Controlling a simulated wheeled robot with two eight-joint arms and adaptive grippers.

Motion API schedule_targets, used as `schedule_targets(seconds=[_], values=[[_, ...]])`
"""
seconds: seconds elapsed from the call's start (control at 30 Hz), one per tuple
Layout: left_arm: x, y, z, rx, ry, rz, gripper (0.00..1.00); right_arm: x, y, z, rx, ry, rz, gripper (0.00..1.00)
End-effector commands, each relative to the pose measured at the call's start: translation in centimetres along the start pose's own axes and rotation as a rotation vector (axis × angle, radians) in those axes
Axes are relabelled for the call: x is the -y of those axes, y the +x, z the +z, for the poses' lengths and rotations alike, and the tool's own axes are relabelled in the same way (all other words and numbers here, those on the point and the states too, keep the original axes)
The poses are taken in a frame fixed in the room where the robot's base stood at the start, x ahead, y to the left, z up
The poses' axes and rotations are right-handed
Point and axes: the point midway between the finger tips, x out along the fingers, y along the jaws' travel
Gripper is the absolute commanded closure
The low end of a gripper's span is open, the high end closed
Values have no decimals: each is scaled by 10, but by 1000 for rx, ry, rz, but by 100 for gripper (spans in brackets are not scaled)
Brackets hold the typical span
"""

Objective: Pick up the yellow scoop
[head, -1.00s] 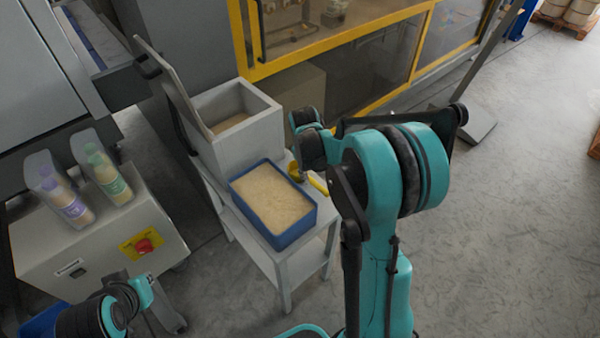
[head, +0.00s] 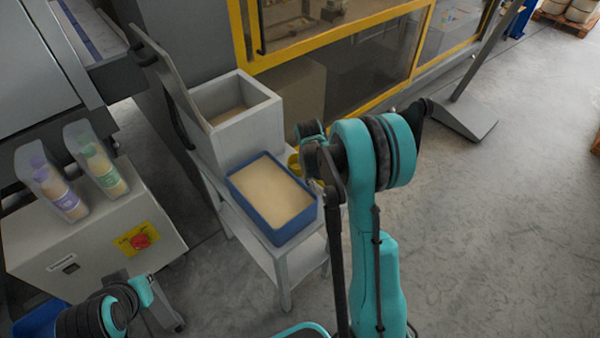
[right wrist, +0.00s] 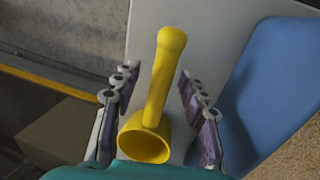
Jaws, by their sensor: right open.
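The yellow scoop (right wrist: 153,110) lies on the pale top of the stand in the right wrist view. Its handle points up the picture and its round cup is at the bottom. My right gripper (right wrist: 158,76) is open, with one finger on each side of the scoop and gaps visible between fingers and handle. In the head view only a bit of the scoop (head: 294,163) shows, beside the blue tub; my right arm hides the rest and the gripper's fingers. My left arm shows at the lower left, but its fingers do not.
The blue tub (head: 238,198) of pale granules stands close beside the scoop, also right of it in the wrist view (right wrist: 262,75). A grey open-lidded bin (head: 244,135) stands behind. A yellow-framed machine (head: 340,47) is at the back. Open floor lies right.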

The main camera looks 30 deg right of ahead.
Motion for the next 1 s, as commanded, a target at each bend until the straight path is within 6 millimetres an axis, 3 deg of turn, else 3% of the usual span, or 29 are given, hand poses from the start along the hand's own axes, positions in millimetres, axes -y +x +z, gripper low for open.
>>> schedule_targets(seconds=[0.07,0.23,0.67,0.87,0.97,1.0], values=[[0,-1,-1,0,0,0,100,0,-1,0,0,0,0,57],[0,-1,-1,0,0,0,100,0,-1,0,0,0,0,99],[0,-3,-2,0,0,0,100,-1,-5,0,0,0,0,100],[0,-13,-9,0,0,0,100,-5,-28,0,0,1,0,100],[0,-22,-16,0,0,0,100,-9,-48,0,0,1,0,100],[0,-24,-17,0,0,0,100,-13,-51,10,1,3,0,100]])
